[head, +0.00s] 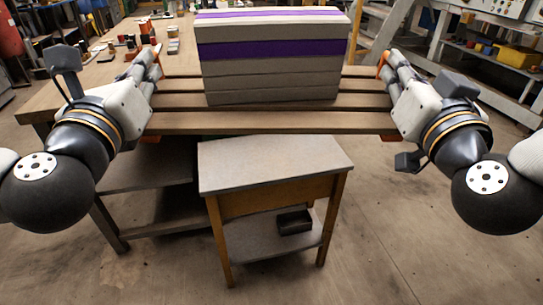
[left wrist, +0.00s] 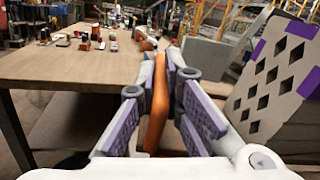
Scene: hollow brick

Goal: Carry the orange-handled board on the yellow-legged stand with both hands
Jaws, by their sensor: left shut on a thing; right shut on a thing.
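The slatted wooden board (head: 270,122) spans between my two grippers, with an orange handle at each end. A large grey hollow brick with purple bands (head: 272,75) rests upright on its slats; its side with diamond holes shows in the left wrist view (left wrist: 262,103). My left gripper (head: 154,66) is shut on the left orange handle (left wrist: 158,105). My right gripper (head: 387,64) is shut at the right orange handle (head: 382,62), mostly hidden by its fingers. The yellow-legged stand (head: 275,166) is nearer than the board in the head view, its grey top bare.
A long wooden workbench (head: 85,82) with jars and small items stands behind and left; I cannot tell whether the board touches it. A dark block (head: 294,221) lies on the stand's lower shelf. Shelving (head: 490,57) is at the right. The floor around the stand is clear.

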